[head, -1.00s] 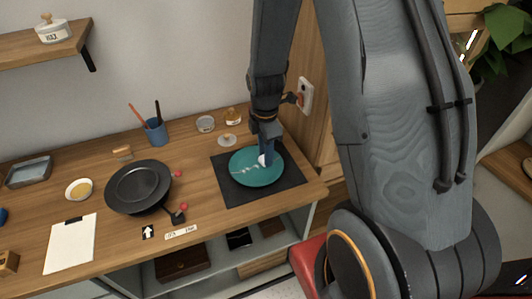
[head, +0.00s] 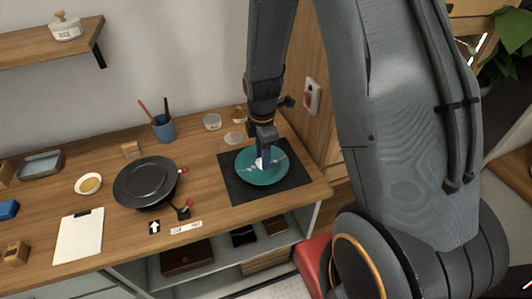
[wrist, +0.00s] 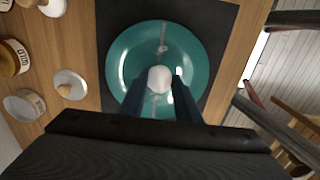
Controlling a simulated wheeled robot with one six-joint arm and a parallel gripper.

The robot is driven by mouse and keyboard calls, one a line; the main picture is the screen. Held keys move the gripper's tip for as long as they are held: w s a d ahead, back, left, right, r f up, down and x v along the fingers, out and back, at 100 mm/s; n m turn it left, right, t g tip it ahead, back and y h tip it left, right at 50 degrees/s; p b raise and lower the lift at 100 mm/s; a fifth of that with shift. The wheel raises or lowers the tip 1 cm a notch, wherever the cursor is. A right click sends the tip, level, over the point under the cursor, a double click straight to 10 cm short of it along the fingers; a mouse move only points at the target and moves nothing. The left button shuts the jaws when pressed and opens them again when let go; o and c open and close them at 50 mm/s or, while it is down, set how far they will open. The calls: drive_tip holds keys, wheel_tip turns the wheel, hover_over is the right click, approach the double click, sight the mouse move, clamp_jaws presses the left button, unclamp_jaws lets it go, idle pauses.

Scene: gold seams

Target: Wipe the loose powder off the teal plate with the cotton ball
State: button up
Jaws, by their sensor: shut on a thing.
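The teal plate (head: 280,177) lies on a dark mat (head: 238,190) at the right end of the wooden counter. A pale seam line with some light powder runs across it, and the plate also shows in the wrist view (wrist: 120,65). My gripper (head: 262,158) is over the plate, pointing down. It is shut on the white cotton ball (wrist: 159,78), which sits between the fingertips near the plate's middle. Light specks (wrist: 162,48) show along the seam beyond the ball. I cannot tell whether the ball touches the plate.
The counter's edge is close on the right.

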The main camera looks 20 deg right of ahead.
drive_tip(key=shift+w+a, duration=0.25)
drive_tip(key=shift+a, duration=0.25)
drive_tip(key=shift+w+a, duration=0.2)
drive_tip(key=shift+a, duration=0.3)
drive_tip(key=shift+s+a, duration=0.55)
drive_tip(key=shift+a, duration=0.15)
drive_tip(key=shift+p, duration=0.35)
drive_tip(key=shift+r+p, duration=0.55)
drive_tip(key=shift+r, duration=0.25)
wheel_tip(320, 180, up, 2)
drive_tip(key=shift+p, duration=0.8)
wheel_tip(320, 180, up, 2)
drive_tip(key=shift+r, duration=0.25)
